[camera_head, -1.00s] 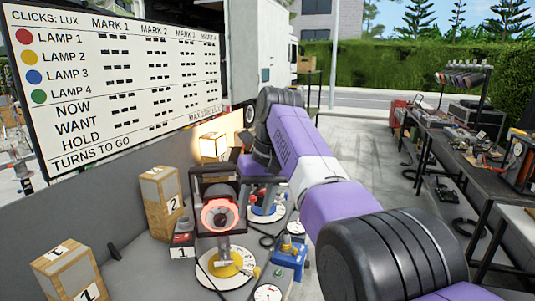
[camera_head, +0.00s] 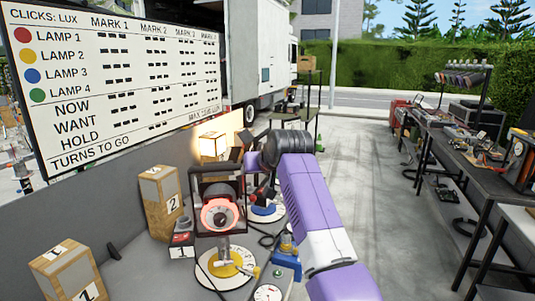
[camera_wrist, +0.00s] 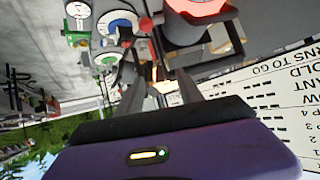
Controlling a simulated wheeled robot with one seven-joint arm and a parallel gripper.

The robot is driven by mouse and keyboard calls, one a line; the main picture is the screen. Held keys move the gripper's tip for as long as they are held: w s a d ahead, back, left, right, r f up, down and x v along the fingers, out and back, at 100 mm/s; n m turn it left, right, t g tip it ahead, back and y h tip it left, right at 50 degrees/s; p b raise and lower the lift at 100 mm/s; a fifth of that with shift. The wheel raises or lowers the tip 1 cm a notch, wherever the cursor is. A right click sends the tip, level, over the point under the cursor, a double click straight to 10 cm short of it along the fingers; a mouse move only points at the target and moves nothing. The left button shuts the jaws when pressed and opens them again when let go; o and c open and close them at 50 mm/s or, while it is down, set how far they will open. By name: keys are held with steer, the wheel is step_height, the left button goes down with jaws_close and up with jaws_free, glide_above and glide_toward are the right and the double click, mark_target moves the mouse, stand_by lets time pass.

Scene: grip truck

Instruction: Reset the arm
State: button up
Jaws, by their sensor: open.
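My purple and white arm reaches in from the bottom of the head view. My gripper (camera_wrist: 163,82) shows in the wrist view with its two grey fingers apart and nothing between them. In the head view its fingers are hard to make out behind the red-ringed lamp (camera_head: 220,214). That lamp stands on a yellow dial (camera_head: 232,264). It also shows at the top of the wrist view (camera_wrist: 200,8), close to the fingers. I cannot tell if they touch.
Boxes marked 1 (camera_head: 68,275) and 2 (camera_head: 160,200) stand on the grey bench at left. A blue dial (camera_head: 268,212) and a blue clamp (camera_head: 287,262) are near my arm. A score board (camera_head: 115,85) stands behind. Open paving (camera_head: 385,230) lies to the right.

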steer(key=s+d+f+m+t, duration=0.1)
steer(key=s+d+f+t, duration=0.15)
steer(key=f, duration=0.35)
steer(key=s+d+f+t, duration=0.2)
steer(key=s+d+f, duration=0.15)
steer(key=f, duration=0.25)
steer(key=s+d+f+t+h+b, duration=0.1)
steer(key=s+d+f, duration=0.25)
steer(key=s, duration=0.35)
steer(key=s+d+f+t+b, duration=0.1)
steer(key=s+d+f, duration=0.2)
steer(key=s+f, duration=0.25)
steer(key=s+d+f+h, duration=0.1)
steer(key=s+d, duration=0.2)
steer(key=s, duration=1.3)
steer(key=s+d+f+m+g+h+b, duration=0.1)
steer(key=s+d, duration=0.3)
steer(key=s, duration=1.3)
steer(key=s+d+f+m+g+h+b, duration=0.1)
steer(key=s+d+f, duration=0.2)
steer(key=s, duration=1.4)
steer(key=shift+d, duration=0.5)
steer(key=shift+s, duration=0.1)
